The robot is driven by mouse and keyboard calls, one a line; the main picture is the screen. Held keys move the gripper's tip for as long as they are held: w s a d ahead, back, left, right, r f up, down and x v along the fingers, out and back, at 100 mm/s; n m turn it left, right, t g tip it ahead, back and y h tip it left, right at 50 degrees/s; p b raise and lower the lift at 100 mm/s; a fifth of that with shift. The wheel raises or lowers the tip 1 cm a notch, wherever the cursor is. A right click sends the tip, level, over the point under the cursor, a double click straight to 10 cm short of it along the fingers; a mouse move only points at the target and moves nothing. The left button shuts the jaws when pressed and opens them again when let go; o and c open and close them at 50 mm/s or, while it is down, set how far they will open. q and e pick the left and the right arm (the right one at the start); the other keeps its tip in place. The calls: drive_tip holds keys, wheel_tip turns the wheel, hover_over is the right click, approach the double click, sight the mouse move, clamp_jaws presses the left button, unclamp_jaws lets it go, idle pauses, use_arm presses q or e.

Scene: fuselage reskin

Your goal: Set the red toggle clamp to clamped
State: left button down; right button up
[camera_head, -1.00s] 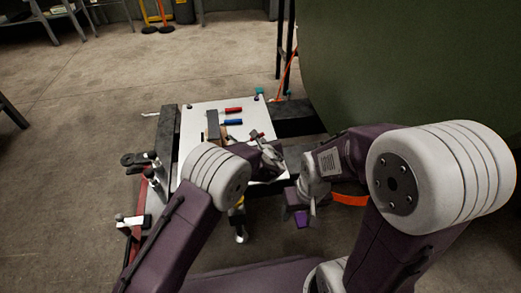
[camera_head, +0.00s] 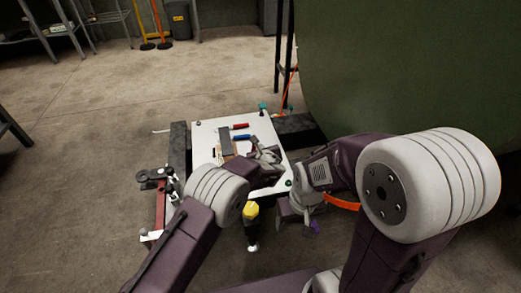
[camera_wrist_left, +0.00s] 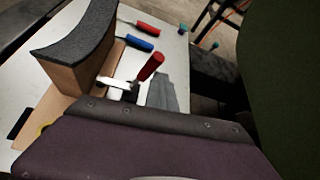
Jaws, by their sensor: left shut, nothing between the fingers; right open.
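The red toggle clamp shows its red handle (camera_wrist_left: 150,67) in the left wrist view, tilted up to the right above pale metal linkage (camera_wrist_left: 119,86). In the head view my left gripper (camera_head: 266,157) is over the right part of the white board, beside the block, and largely covers the clamp. It is shut with nothing between its fingers; whether it touches the handle I cannot tell. My right gripper (camera_head: 305,222) is open and empty, low beyond the board's front right corner.
The white board (camera_head: 204,143) lies on a dark frame (camera_head: 179,140). A red-handled tool (camera_head: 239,126) and a blue-handled tool (camera_head: 242,137) lie on it. A large green curved panel (camera_head: 400,70) stands close on the right. Open floor lies to the left.

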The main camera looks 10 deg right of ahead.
use_arm(q)
drive_tip(key=shift+w+a+r, duration=0.1)
drive_tip(key=shift+a, duration=0.25)
use_arm(e)
drive_tip(key=shift+a, duration=0.25)
